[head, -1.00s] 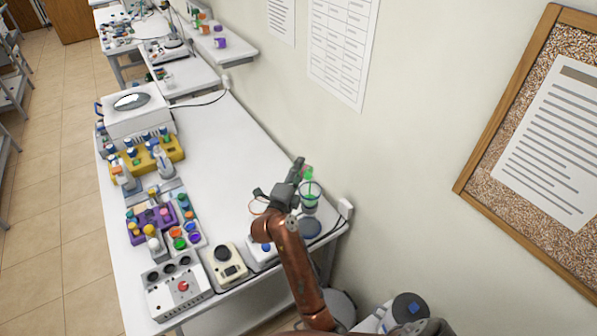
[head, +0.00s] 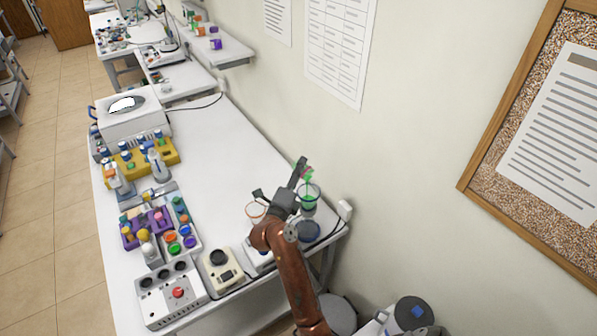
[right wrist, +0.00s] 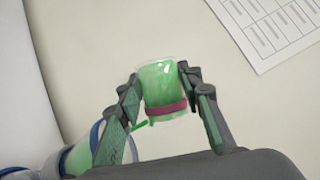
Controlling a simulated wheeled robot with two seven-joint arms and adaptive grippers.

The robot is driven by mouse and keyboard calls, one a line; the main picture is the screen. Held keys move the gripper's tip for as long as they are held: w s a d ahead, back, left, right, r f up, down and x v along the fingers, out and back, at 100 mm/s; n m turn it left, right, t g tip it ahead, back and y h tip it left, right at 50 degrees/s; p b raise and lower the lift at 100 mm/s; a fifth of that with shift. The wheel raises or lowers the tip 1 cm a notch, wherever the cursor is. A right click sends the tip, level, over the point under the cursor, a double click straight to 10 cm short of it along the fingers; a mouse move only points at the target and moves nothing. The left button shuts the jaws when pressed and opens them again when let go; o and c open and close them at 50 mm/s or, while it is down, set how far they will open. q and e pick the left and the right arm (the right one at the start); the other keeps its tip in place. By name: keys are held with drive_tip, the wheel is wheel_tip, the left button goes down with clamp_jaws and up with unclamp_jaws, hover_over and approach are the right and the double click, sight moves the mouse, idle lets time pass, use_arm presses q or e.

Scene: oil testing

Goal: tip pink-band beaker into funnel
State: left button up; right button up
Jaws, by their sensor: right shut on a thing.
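My right gripper (head: 301,183) is over the near right end of the bench, close to the wall. In the right wrist view its fingers (right wrist: 160,92) are shut on the pink-band beaker (right wrist: 158,80), a clear beaker with green liquid and a pink band. The beaker (head: 308,172) looks tilted in the head view, partly hidden by the gripper. A short green streak (right wrist: 145,124) shows by its banded end. A green-rimmed clear vessel, perhaps the funnel (head: 313,192), stands just below. A green-filled vessel with a blue rim (right wrist: 80,157) is at lower left in the wrist view.
A blue-grey disc (head: 309,231) and a cream device (head: 218,268) are near the bench's front edge. Racks with coloured caps (head: 145,160) and a white machine (head: 133,117) line the left side. The middle of the bench (head: 215,155) is clear. The wall is close on the right.

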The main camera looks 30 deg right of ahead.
drive_tip(key=shift+s+m+b, duration=0.15)
drive_tip(key=shift+m+b, duration=0.25)
drive_tip(key=shift+b, duration=0.15)
drive_tip(key=shift+r, duration=0.15)
idle(0.8)
